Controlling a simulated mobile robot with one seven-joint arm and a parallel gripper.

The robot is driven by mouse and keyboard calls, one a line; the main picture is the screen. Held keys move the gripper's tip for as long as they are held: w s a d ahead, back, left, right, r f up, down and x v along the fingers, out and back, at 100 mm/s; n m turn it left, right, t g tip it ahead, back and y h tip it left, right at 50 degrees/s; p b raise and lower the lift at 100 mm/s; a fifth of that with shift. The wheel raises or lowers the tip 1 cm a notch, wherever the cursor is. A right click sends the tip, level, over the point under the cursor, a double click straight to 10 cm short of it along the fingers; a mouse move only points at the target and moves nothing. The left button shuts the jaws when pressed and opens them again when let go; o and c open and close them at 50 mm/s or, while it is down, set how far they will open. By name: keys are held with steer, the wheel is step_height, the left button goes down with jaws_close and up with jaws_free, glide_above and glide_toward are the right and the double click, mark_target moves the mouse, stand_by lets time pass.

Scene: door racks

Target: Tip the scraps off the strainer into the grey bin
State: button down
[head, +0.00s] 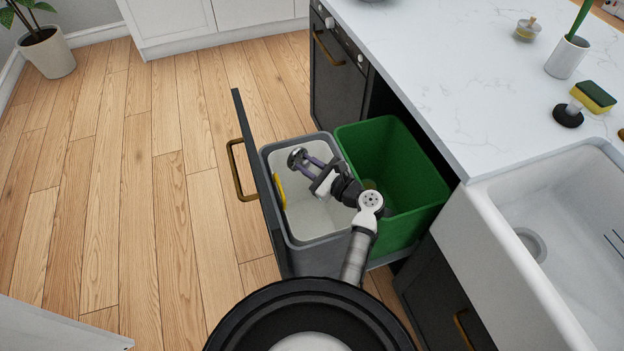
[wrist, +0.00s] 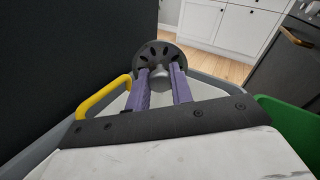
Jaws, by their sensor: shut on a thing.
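The strainer (head: 297,157) is a small dark metal disc with holes and a central knob. My gripper (head: 308,165) is shut on the knob and holds the strainer over the opening of the grey bin (head: 310,222). In the wrist view, the perforated disc (wrist: 160,54) stands tilted beyond the two purple fingers (wrist: 163,88), with the knob between them. I can make out no scraps on the strainer's visible side. The bin's pale interior shows, but I cannot tell whether scraps lie in it.
The green bin (head: 410,185) stands right beside the grey one in the pulled-out drawer (head: 262,185). A yellow handle (head: 279,191) is at the grey bin's left wall. The white counter (head: 450,80) and sink (head: 560,225) are to the right. The wooden floor at left is clear.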

steer(key=shift+b, duration=0.4)
steer(key=shift+s+d+r+t+y+b, duration=0.1)
steer(key=shift+r+t+y+b, duration=0.6)
steer(key=shift+y+b, duration=0.15)
steer(key=shift+r, duration=0.1)
steer(key=shift+r, duration=0.35)
steer(key=shift+r+t+y, duration=0.2)
steer(key=shift+t+y, duration=0.05)
steer(key=shift+t, duration=0.05)
steer(key=shift+r+t+y+b, duration=0.35)
steer(key=shift+r+b, duration=0.2)
steer(key=shift+r, duration=0.4)
stand_by(0.5)
